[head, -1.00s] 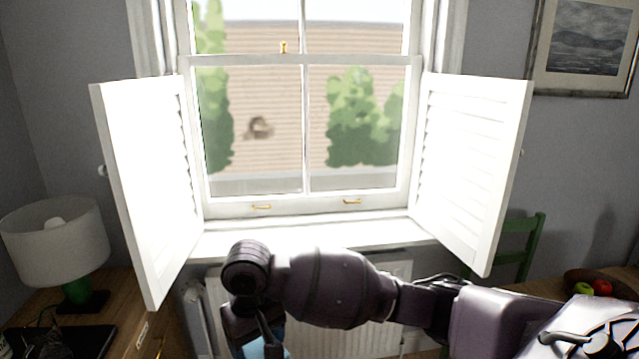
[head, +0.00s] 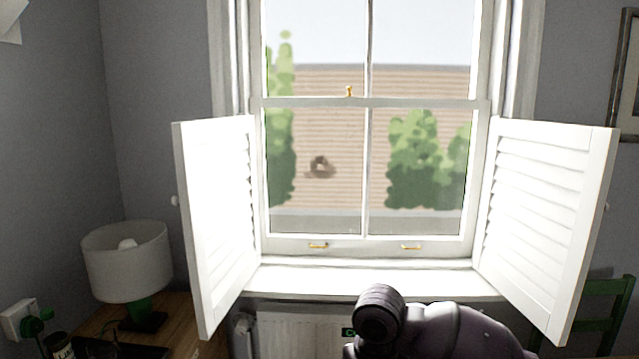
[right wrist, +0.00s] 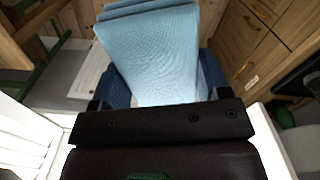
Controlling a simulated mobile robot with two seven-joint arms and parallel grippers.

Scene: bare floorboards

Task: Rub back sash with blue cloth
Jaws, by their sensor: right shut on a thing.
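The sash window fills the middle of the head view. Its upper sash, which I take as the back sash (head: 420,42), stands above the meeting rail, with its top cut off by the frame. The lower front sash (head: 365,243) is closed down at the sill and has two brass lifts. In the right wrist view my right gripper (right wrist: 162,85) is shut on the folded light blue cloth (right wrist: 150,45). In the head view only my right arm shows, low in front of the sill; its gripper and the cloth are hidden. My left gripper is in neither view.
White louvred shutters stand open at the left (head: 215,220) and right (head: 545,225) of the window. A lamp (head: 127,262) stands on the wooden desk at left. A green chair (head: 600,305) is at right. The white sill (head: 370,281) is clear.

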